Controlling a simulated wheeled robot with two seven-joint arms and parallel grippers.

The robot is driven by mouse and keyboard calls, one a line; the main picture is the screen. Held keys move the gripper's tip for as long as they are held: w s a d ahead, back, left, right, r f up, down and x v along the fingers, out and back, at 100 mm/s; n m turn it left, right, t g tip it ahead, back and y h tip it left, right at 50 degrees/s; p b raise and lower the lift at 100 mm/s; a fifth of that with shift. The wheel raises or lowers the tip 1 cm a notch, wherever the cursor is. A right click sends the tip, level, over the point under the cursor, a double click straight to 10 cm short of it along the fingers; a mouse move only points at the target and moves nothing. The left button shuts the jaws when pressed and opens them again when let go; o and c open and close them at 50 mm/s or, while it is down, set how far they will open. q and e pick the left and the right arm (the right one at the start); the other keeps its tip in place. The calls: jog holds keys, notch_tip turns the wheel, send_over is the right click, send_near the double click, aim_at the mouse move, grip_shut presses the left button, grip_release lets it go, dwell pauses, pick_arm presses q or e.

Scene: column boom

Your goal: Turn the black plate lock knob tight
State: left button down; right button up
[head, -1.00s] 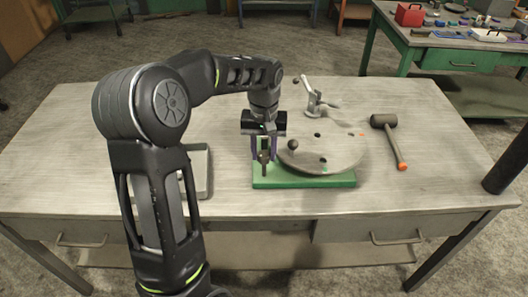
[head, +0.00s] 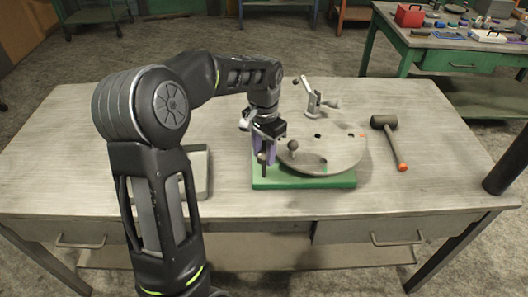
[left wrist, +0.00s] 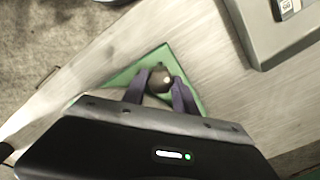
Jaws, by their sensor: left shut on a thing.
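The black plate lock knob (head: 263,158) stands at the front left corner of the green base (head: 310,182). My left gripper (head: 265,151) points down over it, with its purple fingers shut on it. In the left wrist view the round dark knob (left wrist: 160,80) sits between the fingertips of the left gripper (left wrist: 160,88), with the green base (left wrist: 188,76) under it. The round grey plate (head: 335,158) lies on the base, to the right of the gripper. Its ball-topped handle (head: 292,146) stands close to the gripper. My right gripper is out of view.
A metal clamp (head: 315,101) stands behind the plate. A mallet (head: 390,142) lies to the right. A grey tray (head: 207,176) is to the left, partly hidden by my arm. The table's right side (head: 440,150) is clear. A green workbench stands behind.

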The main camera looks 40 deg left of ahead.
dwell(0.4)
pick_arm(q)
jog(key=c, duration=1)
grip_release()
jog(key=shift+o, duration=0.2)
jog(key=shift+r, duration=0.15)
notch_tip(320, 180, up, 8)
jog(key=shift+f+b, duration=0.25)
jog(key=shift+b, duration=0.2)
